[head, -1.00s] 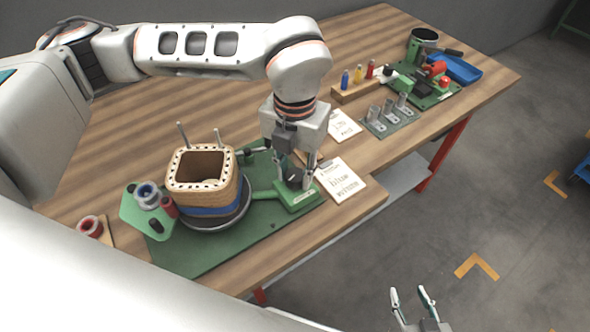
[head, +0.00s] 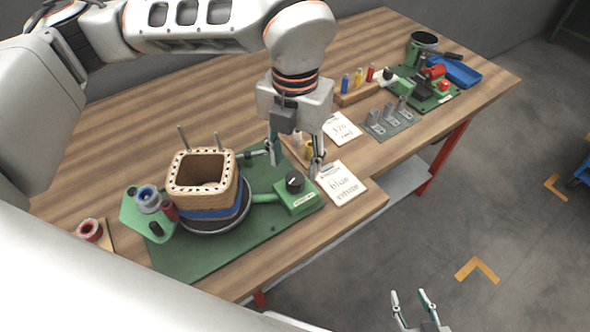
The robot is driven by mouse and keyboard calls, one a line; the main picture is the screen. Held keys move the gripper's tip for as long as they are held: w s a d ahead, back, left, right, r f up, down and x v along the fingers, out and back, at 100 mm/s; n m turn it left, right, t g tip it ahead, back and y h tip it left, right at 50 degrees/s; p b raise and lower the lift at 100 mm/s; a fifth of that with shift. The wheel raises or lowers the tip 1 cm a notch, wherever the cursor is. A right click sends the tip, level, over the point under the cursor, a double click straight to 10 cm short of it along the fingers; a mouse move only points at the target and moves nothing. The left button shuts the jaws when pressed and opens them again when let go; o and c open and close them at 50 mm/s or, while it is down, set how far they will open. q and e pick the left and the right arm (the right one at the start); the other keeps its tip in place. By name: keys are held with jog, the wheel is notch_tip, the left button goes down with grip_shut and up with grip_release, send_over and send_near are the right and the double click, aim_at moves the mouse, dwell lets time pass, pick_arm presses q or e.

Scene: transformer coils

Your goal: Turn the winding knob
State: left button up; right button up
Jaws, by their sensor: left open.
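The winding knob (head: 295,182) is a black dial with a light pointer mark, on top of a green control box (head: 300,199) at the right end of the green base plate (head: 240,245). My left gripper (head: 296,170) is open and empty, pointing down just above and behind the knob, with its fingers apart on either side. It appears clear of the knob. The square tan coil former (head: 203,173) with a blue band stands on the round turntable (head: 215,228) left of the box. My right gripper (head: 414,298) is open and empty over the floor at the bottom right.
Cards reading "blue" (head: 343,186) and "120" (head: 341,128) lie right of the box. A spool holder (head: 148,215) stands left of the coil. A bracket plate (head: 390,122), bottle rack (head: 362,92), green fixture and blue tray (head: 455,71) are farther back.

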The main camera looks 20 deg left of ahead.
aim_at(295, 178)
pick_arm(q)
notch_tip(295, 178, up, 7)
dwell(0.3)
dwell(0.5)
